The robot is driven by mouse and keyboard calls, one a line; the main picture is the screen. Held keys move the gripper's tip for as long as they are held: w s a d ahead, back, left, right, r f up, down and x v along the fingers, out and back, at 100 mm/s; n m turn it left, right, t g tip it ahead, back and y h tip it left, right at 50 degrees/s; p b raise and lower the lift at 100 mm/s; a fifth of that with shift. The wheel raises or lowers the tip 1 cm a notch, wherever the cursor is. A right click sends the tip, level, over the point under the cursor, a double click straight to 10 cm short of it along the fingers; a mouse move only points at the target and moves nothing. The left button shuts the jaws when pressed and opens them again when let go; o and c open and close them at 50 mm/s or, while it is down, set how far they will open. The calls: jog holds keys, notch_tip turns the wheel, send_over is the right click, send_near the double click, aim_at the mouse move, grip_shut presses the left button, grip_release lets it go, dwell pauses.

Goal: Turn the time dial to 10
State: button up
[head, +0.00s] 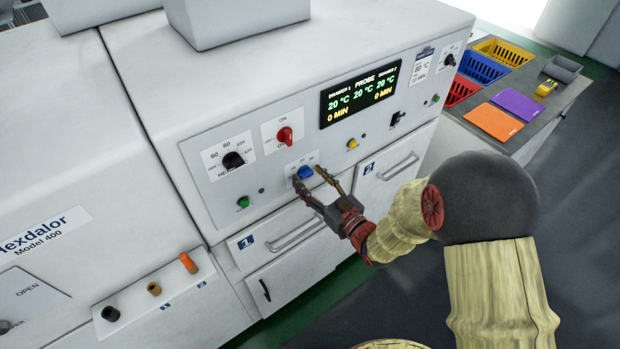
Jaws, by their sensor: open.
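A blue dial (305,172) sits low on the control panel (213,196), below the red switch; small scale marks around it are too fine to read, and its pointer cannot be made out. I take it to be the time dial. My gripper (307,175) is open, with one fingertip at the left and one at the right of the blue dial; whether they touch it I cannot tell. The display (360,93) shows 0 MIN under both drawers and temperatures of about 20 °C.
A black heat dial (233,160), a red on/off switch (285,136), a green button (243,202) and a yellow button (352,143) are near the blue dial. Drawer handles (298,236) stick out below. Coloured baskets (482,68) stand on a side table at right.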

jog(key=shift+w+a, duration=0.15)
jog(key=shift+w, duration=0.05)
jog(key=shift+c, duration=0.5)
jog(key=c, duration=1.1)
